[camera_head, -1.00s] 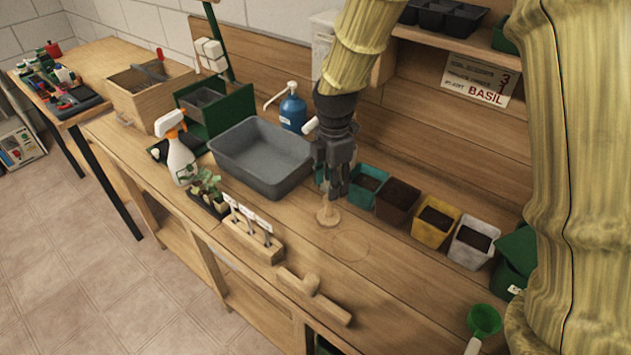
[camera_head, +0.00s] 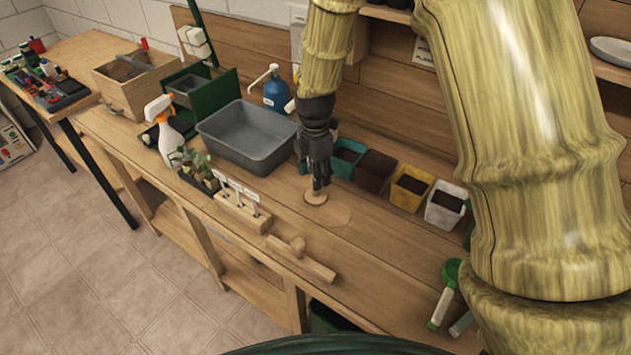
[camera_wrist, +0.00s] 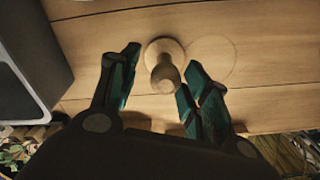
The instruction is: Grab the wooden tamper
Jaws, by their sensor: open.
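The wooden tamper (camera_head: 315,198) stands upright on the bench, with a round flat base and a knobbed handle. In the head view my gripper (camera_head: 318,184) is directly over it and hides most of the handle. In the wrist view the tamper (camera_wrist: 164,68) shows between the tips of my open gripper (camera_wrist: 161,66). The left finger is apart from the handle; the right finger is closer to it. I cannot tell whether it touches.
A grey tub (camera_head: 247,140) stands left of my gripper. Small soil-filled pots, including a yellow one (camera_head: 410,190), line the back right. A wooden label block (camera_head: 240,212) and a T-shaped wooden tool (camera_head: 302,258) lie toward the front edge. A green scoop (camera_head: 446,290) lies at right.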

